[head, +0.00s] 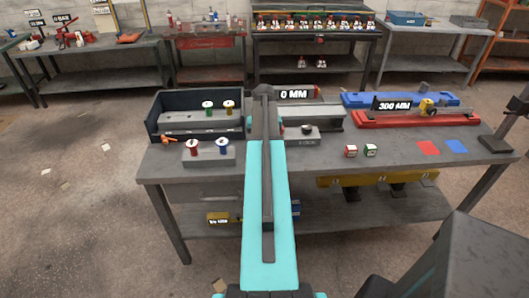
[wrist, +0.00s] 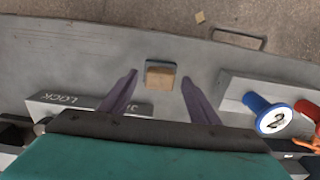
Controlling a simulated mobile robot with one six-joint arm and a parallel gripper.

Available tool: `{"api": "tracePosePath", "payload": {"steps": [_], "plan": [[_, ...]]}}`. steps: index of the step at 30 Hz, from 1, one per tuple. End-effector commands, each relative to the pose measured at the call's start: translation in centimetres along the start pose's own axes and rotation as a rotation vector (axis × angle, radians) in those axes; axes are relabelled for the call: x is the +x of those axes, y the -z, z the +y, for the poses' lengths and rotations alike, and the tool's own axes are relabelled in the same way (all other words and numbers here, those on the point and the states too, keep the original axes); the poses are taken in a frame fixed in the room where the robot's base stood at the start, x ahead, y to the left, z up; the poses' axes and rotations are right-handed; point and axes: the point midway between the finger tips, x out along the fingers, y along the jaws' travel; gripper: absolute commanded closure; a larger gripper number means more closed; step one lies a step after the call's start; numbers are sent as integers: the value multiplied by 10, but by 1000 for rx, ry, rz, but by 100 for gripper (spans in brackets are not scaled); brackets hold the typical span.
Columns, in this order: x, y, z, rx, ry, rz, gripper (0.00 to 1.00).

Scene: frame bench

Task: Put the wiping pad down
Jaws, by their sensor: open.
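The wiping pad (wrist: 160,76) is a small square with a tan top and a blue-grey edge. In the wrist view it lies on the grey bench top (wrist: 60,62), between the tips of my gripper (wrist: 159,77). The two dark fingers are spread, with a gap on each side of the pad, and they hold nothing. Whether the fingertips are level with the pad or above it I cannot tell. In the head view my teal arm hides the pad and the gripper.
A grey block marked LOCK (wrist: 60,100) lies left of the fingers in the wrist view. A block with a blue knob (wrist: 258,108) numbered 2 and a red knob (wrist: 306,109) stands right.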

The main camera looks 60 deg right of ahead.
Motion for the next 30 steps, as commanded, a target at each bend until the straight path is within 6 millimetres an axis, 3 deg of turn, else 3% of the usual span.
{"api": "tracePosePath", "payload": {"steps": [24, 30], "plan": [[-83, 1, 0, 0, 0, 1, 44], [-96, 0, 0, 0, 0, 1, 44]]}}
